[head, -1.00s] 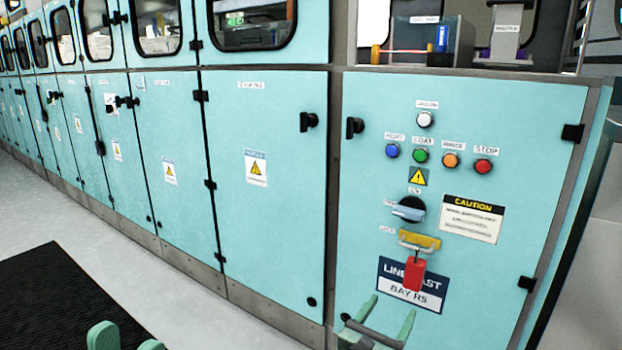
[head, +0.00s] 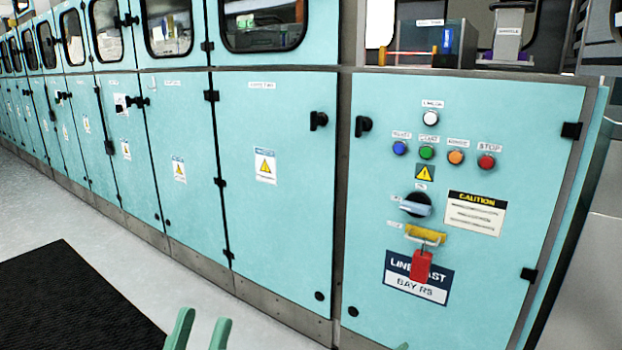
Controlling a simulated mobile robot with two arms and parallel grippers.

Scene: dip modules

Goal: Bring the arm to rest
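My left gripper (head: 200,330) shows at the bottom edge, left of centre. Its two green fingers stand apart with nothing seen between them. Of my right gripper, only a small green tip (head: 402,346) shows at the bottom edge, below the cabinet's name plate; the rest is out of frame. A red padlock (head: 421,266) hangs from the yellow hasp (head: 425,235) on the teal cabinet door (head: 380,200). Neither visible gripper part touches the padlock. Above the hasp is a rotary switch (head: 416,206) with a pale blue handle.
Blue (head: 400,148), green (head: 426,152), orange (head: 456,157) and red (head: 486,162) buttons sit under a white lamp (head: 431,118). A row of teal cabinets runs back to the left. A black mat (head: 70,300) lies on the pale, clear floor.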

